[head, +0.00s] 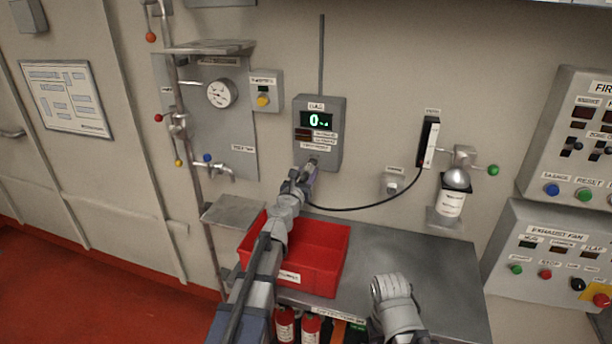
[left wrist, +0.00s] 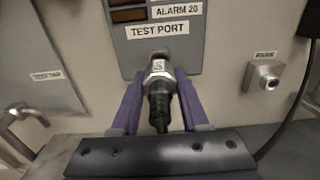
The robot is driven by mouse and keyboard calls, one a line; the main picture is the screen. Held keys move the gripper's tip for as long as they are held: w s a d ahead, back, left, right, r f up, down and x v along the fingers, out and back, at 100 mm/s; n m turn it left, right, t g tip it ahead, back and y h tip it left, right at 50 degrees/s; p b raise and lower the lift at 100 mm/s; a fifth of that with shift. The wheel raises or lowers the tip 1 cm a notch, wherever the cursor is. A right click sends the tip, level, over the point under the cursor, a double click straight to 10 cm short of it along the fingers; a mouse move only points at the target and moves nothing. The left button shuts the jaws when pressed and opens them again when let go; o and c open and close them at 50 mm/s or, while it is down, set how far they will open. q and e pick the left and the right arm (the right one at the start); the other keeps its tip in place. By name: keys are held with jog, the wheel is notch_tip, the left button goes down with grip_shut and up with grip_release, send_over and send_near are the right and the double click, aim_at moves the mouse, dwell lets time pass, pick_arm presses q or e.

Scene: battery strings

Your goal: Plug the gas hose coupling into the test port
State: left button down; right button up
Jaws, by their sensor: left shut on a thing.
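The gas hose coupling (left wrist: 158,78), a silver collar with a black sleeve, is held between the purple fingers of my left gripper (left wrist: 158,95). In the head view my left gripper (head: 308,172) is at the lower edge of the grey gas unit (head: 334,150). The coupling points at the test port (left wrist: 158,53) under the "TEST PORT" label. Its tip is at the port and looks in line with it; how deep it sits I cannot tell. The black hose (head: 365,207) curves right from my gripper. Of my right arm only grey links show.
A parking socket (head: 392,184) is on the wall to the right. A gas bottle (head: 451,201) with a regulator stands beyond it. A red bin (head: 333,270) is on the grey bench (head: 440,272) below my left arm. A gauge panel (head: 222,125) with pipes is left.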

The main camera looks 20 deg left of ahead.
aim_at(301, 180)
pick_arm(q)
jog(key=shift+w, duration=1.35)
jog(key=shift+c, duration=1.6)
grip_release()
jog(key=shift+s, duration=0.1)
jog(key=s, duration=0.7)
jog(key=shift+s+a, duration=0.1)
jog(key=shift+s, duration=0.3)
jog(key=shift+w, duration=0.1)
jog(key=shift+f, duration=0.1)
